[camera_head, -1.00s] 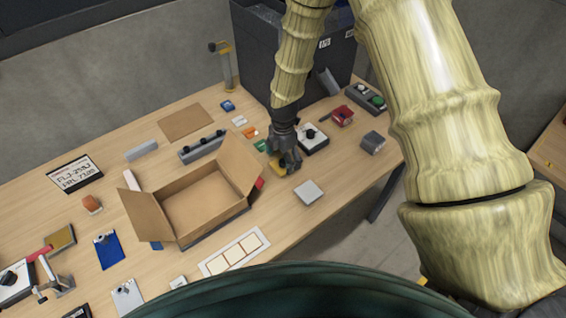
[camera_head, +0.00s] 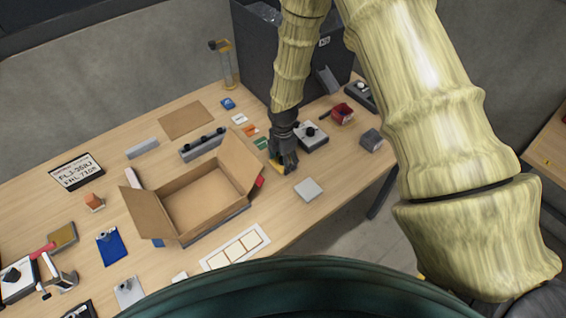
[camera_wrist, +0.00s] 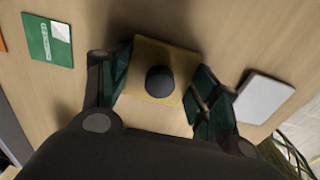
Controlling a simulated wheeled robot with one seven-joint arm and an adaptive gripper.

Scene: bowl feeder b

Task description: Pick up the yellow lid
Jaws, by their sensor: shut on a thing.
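The yellow lid (camera_wrist: 147,56) is a flat square plate with a round black knob (camera_wrist: 160,81) on top. In the wrist view it sits between my gripper's two fingers (camera_wrist: 160,92), which close on it from its left and right edges. In the head view my gripper (camera_head: 285,168) points down at the right part of the table, to the right of the cardboard box. Only a small bit of the yellow lid (camera_head: 277,168) shows there, mostly hidden by my fingers. I cannot tell whether the lid touches the table.
An open cardboard box (camera_head: 148,215) stands left of my gripper. A light grey square plate (camera_head: 308,189) lies just to the right, and a grey box with a black knob (camera_head: 313,142) stands behind. A green card (camera_wrist: 47,40) lies left in the wrist view. A dark bin (camera_head: 262,62) stands behind.

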